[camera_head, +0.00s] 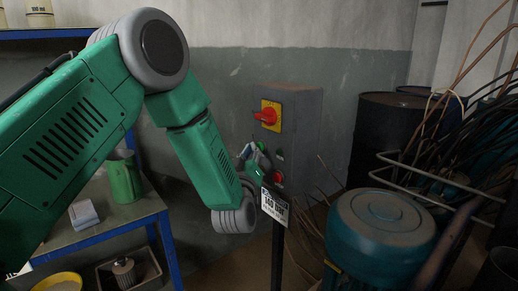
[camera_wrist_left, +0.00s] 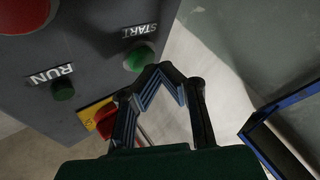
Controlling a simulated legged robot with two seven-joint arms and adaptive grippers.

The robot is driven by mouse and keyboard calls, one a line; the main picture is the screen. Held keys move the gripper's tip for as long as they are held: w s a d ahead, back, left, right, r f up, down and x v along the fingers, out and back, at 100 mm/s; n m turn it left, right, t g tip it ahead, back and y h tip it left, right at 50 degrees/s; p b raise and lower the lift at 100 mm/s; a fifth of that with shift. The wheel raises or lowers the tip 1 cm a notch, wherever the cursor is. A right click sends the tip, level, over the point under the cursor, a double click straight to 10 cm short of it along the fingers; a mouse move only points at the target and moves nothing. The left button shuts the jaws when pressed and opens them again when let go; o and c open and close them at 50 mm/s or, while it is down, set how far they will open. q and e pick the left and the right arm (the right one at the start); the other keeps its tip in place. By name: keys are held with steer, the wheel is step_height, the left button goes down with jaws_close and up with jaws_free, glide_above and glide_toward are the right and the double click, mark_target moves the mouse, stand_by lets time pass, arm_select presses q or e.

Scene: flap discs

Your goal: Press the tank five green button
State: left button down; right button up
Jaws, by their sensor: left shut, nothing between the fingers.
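A grey control box (camera_head: 305,120) stands against the wall. It carries a yellow plate with a red rotary switch (camera_head: 265,116) and a red button (camera_head: 278,178) below. My left gripper (camera_head: 253,153) is shut and empty in front of the box face. In the wrist view its fingertips (camera_wrist_left: 158,84) are close to the START button; I cannot tell whether they touch it. The lettering on the sign (camera_head: 274,206) is hard to read. My right gripper is not in view.
A teal motor-like drum (camera_head: 380,225) stands at front right, with dark barrels (camera_head: 395,120) and tangled cables and pipes behind. A blue-edged shelf (camera_head: 100,225) with a green jug (camera_head: 124,180) stands at left. The sign's post rises before the box.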

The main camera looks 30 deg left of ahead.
arm_select(q)
steer(key=shift+w+d, duration=0.2)
steer(key=shift+w, duration=0.25)
stand_by(0.5)
stand_by(0.3)
steer(key=shift+s+a, duration=0.35)
steer(key=shift+s, duration=0.45)
steer(key=s, duration=0.1)
steer(key=s+a, duration=0.1)
steer(key=s, duration=0.1)
steer(key=s+a, duration=0.1)
steer(key=shift+s+p, duration=0.35)
steer(key=shift+p, duration=0.05)
stand_by(0.5)
